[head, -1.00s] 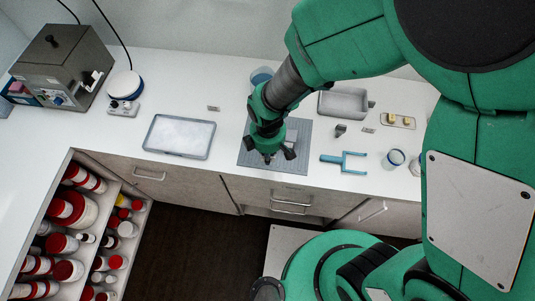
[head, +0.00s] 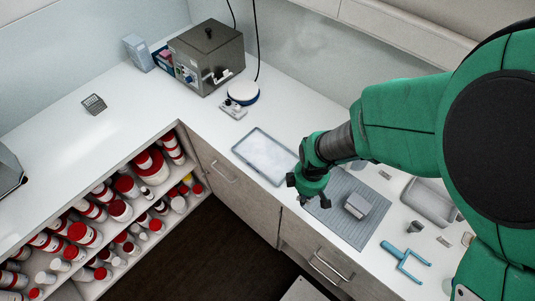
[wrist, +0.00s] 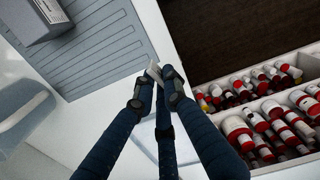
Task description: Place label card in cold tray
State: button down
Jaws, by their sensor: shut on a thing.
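My gripper (head: 315,203) is above the left end of the grey ribbed mat, just right of the cold tray. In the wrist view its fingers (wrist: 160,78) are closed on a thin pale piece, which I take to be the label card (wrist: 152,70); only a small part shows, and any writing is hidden. The cold tray (head: 240,152) is a shallow grey-rimmed tray with a white, icy-looking fill. It lies flat on the counter, and my gripper is apart from it.
The grey mat (head: 352,232) carries a grey block (head: 357,205). A blue fork-shaped tool (head: 405,262) and an empty grey tray (head: 428,202) are to the right. A metal box (head: 207,57) and a round-topped device (head: 243,93) stand behind. Open shelves hold red-and-white bottles (head: 120,210).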

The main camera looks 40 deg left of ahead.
jog(key=shift+n, duration=0.4)
jog(key=a, duration=0.1)
jog(key=s+a, duration=0.1)
jog(key=a, duration=0.2)
jog(key=shift+s+p, duration=0.3)
jog(key=shift+p, duration=0.05)
jog(key=shift+a, duration=0.1)
send_over(282, 166)
jog(key=shift+a+f, duration=0.15)
jog(key=shift+f, duration=0.55)
jog(key=shift+f, duration=1.75)
jog(key=shift+f, duration=0.15)
